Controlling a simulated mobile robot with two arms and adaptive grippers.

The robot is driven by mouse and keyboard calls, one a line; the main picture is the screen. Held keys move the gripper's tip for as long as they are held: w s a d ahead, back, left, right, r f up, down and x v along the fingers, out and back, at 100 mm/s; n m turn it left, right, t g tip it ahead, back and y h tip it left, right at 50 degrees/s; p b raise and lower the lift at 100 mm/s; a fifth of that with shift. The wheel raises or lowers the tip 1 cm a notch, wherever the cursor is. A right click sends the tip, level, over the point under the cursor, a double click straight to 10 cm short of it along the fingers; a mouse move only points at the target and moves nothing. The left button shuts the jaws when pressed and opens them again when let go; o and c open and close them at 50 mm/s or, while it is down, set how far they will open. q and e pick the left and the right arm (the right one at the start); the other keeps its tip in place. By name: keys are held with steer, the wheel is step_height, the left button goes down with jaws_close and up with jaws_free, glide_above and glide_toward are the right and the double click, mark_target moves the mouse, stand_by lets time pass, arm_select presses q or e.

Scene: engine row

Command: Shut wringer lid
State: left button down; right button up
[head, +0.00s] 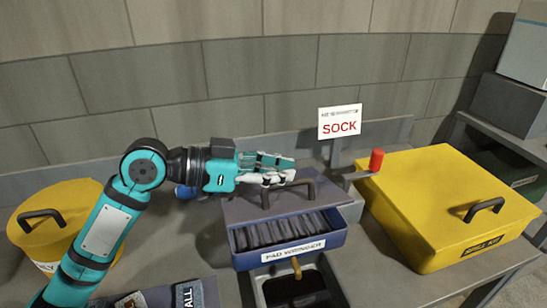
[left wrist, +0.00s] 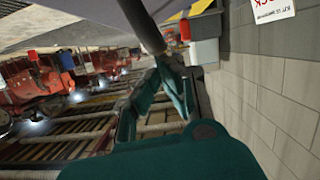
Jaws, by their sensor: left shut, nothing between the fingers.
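The pad wringer (head: 336,240) is a blue box with a "PAD WRINGER" label on its front. Its front part is open and shows a row of dark ribbed pads. The grey-purple lid (head: 242,211) lies behind the opening, with a dark arched handle (head: 311,186) on it. My left gripper (head: 288,169) is shut and empty, pointing right, above or just behind the handle. I cannot tell whether it touches the handle. In the left wrist view the teal fingers (left wrist: 178,92) are close together beside a dark bar. My right gripper is not in view.
A yellow lidded box (head: 430,205) stands to the right, near a red-topped lever (head: 376,160). A yellow round container (head: 58,222) is at the left. A dark open bin (head: 298,285) is in front of the wringer. A "SOCK" sign (head: 340,122) is behind.

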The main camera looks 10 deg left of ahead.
mark_target(305, 208)
arm_select(q)
steer(key=f, duration=0.1)
steer(key=s+f+b, duration=0.1)
steer(key=s+f, duration=0.1)
steer(key=shift+d+f, duration=0.2)
steer(key=shift+d, duration=0.2)
steer(key=shift+s+d+f+b, duration=0.1)
steer(key=shift+s+f+b, duration=0.15)
steer(key=shift+f, duration=0.25)
steer(key=shift+s+d+f+b, duration=0.1)
steer(key=shift+s+f+b, duration=0.15)
steer(key=shift+f, duration=0.25)
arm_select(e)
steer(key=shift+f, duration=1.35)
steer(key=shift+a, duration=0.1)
